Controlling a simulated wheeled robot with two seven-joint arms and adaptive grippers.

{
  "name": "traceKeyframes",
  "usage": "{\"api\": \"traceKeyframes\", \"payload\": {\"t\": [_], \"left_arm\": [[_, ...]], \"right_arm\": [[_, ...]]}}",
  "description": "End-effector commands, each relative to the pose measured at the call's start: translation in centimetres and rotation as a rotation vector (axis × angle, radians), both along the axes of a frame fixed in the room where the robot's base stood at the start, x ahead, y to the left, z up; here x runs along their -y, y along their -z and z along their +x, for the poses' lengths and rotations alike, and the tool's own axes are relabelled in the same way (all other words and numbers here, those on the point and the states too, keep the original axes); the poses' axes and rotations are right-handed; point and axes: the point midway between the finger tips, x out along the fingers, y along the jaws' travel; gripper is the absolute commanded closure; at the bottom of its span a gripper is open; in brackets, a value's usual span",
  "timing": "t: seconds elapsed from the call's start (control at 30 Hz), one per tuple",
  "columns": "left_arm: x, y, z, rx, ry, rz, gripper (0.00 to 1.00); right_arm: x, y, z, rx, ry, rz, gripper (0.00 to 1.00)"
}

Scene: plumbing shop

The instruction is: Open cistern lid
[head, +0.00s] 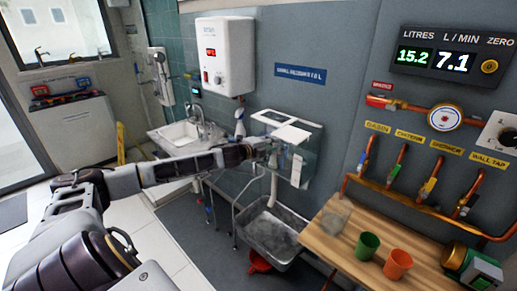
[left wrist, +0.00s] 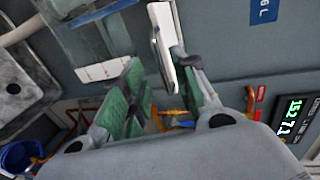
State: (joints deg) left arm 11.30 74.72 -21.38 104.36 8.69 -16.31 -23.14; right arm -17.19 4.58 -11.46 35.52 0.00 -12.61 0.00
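The cistern (head: 308,150) is a clear box with white parts, fixed on the grey wall at the middle of the head view. Its white lid (head: 291,134) shows at the top front. My left gripper (head: 270,148) is at the cistern's left front side, close to the lid. In the left wrist view, my left gripper (left wrist: 160,92) has its green-padded fingers apart. A white panel edge (left wrist: 162,42), seemingly the lid, reaches down beside the right finger; I cannot tell whether it touches. The clear cistern wall (left wrist: 90,40) shows at upper left. My right gripper is not in view.
A white heater (head: 224,55) hangs above left, with a sink (head: 180,138) below it. A grey metal basin (head: 272,232) stands under the cistern. A wooden bench (head: 340,250) with green and orange cups and copper pipes is at right.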

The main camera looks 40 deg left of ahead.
Motion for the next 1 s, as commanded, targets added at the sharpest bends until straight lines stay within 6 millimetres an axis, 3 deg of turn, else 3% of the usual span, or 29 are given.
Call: {"api": "traceKeyframes", "payload": {"t": [1.0], "left_arm": [[-0.2, -0.5, -2.6, -0.001, 0.0, 0.001, 0.71]], "right_arm": [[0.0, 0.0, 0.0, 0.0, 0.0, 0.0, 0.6]]}}
